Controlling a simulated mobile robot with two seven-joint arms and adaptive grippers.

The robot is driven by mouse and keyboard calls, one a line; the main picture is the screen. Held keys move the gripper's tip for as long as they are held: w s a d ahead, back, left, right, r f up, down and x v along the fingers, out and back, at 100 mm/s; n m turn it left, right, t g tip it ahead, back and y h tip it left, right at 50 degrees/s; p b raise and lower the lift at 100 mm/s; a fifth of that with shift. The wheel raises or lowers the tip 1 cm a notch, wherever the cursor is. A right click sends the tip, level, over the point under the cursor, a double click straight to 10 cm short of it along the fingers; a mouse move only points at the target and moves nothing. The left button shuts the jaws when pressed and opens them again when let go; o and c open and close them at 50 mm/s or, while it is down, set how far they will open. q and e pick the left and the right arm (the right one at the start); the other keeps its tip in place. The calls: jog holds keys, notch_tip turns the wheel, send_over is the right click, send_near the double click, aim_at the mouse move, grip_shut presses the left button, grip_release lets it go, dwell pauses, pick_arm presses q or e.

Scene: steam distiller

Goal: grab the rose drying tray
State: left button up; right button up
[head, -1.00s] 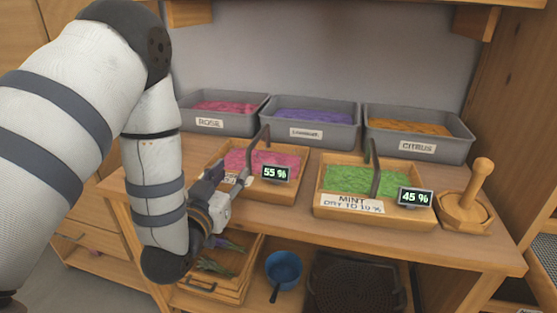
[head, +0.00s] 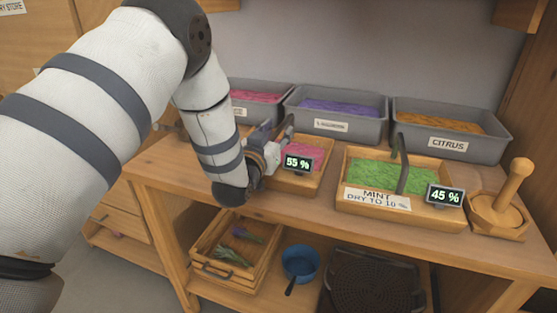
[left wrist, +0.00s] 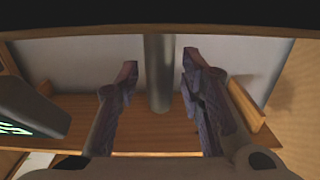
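The wooden drying tray with pink petals (head: 313,183) stands on the bench, mostly behind my left arm; its name label is hidden. A display reading 55 % (head: 298,163) is at its front. My left gripper (head: 284,138) is over the tray at its handle. In the left wrist view, the tray's grey handle bar (left wrist: 160,75) stands between the two fingers of my left gripper (left wrist: 157,78). The fingers are spread, with a gap visible on both sides of the bar. My right gripper is in no view.
The mint tray (head: 372,208) stands close to the right, with a 45 % display (head: 445,195). Grey lavender (head: 335,124) and citrus (head: 450,143) bins line the back, beside the partly hidden rose bin.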

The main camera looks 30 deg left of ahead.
pick_arm(q)
jog(key=shift+r, duration=0.1)
grip_shut()
